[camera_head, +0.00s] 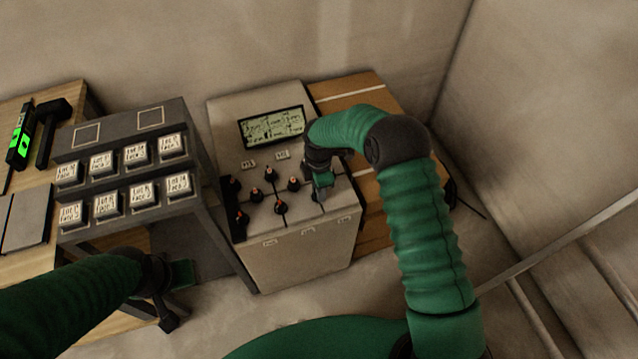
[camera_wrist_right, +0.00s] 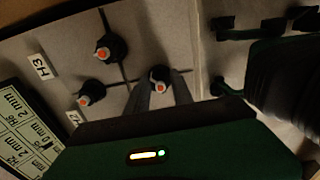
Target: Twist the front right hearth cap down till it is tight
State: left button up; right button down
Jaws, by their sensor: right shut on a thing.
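The hearth (camera_head: 300,235) is a pale box with a tiled top, dark joints and several black caps with orange tips. My right gripper (camera_head: 320,193) points down at the right front of this top and hides the cap there. In the right wrist view the front right hearth cap (camera_wrist_right: 160,74), black with an orange centre, sits between the tips of my right gripper (camera_wrist_right: 162,90). The fingers are shut on it. Its underside and how it meets the tile are hidden. My left gripper (camera_head: 178,290) hangs low at the left, away from the hearth; its jaw state is unclear.
Other caps (camera_head: 281,206) stand close to the right gripper. A display (camera_head: 272,127) is at the hearth's back. A grey rack (camera_head: 205,215) with several labelled white boxes stands left. A mallet (camera_head: 50,115) and a green-lit level (camera_head: 20,140) lie on the wooden bench.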

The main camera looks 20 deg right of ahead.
jog(key=m+p, duration=0.1)
jog(key=m, duration=0.1)
jog(key=m+p, duration=0.1)
jog(key=m, duration=0.1)
jog(key=shift+a+r, duration=0.15)
jog(key=shift+a, duration=0.05)
jog(key=m+p, duration=0.1)
jog(key=m, duration=0.4)
jog(key=shift+p, duration=0.4)
jog(key=m+p, duration=0.1)
jog(key=m, duration=0.3)
jog(key=shift+m, duration=0.3)
jog(key=m, duration=0.5)
jog(key=shift+w+p, duration=0.15)
jog(key=shift+p, duration=0.25)
jog(key=m, duration=0.5)
jog(key=shift+r+m+p, duration=0.1)
jog(key=shift+m+p, duration=0.2)
jog(key=shift+m, duration=0.1)
jog(key=m, duration=0.4)
jog(key=shift+w+m, duration=0.1)
jog(key=shift+m, duration=0.2)
jog(key=m, duration=0.4)
jog(key=shift+m+p, duration=0.3)
jog(key=m, duration=0.4)
jog(key=shift+d+m, duration=0.1)
jog(key=shift+m, duration=0.2)
